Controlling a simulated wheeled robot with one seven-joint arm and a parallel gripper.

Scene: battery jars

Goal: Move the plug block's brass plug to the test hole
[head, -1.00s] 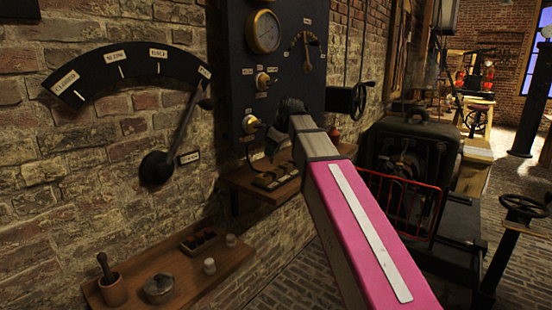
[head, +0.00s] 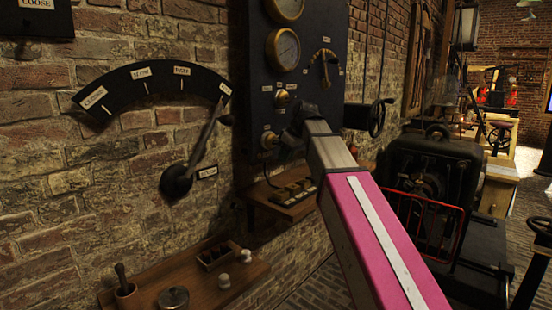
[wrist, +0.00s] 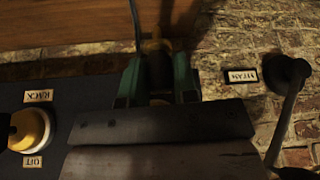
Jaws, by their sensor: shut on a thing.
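My gripper (wrist: 158,80) has two green fingers in the wrist view. They are shut on a dark, upright piece with brass-coloured ends, which looks like the brass plug (wrist: 157,70). In the head view my gripper (head: 286,148) is small and dark, in front of the lower part of the black panel (head: 258,62). The plug block (head: 291,191), a dark block with pale brass bars, sits on the wooden wall shelf (head: 305,208) below my gripper, and they look apart. The held plug is too dark to make out in the head view. I cannot make out the test hole.
A brass-ringed knob (head: 268,140) is close left of my gripper; another (head: 282,97) is above it. A labelled lever (head: 200,150) is on the brick wall to the left. A lower shelf (head: 195,290) holds small pots. A dark machine (head: 430,175) stands at right.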

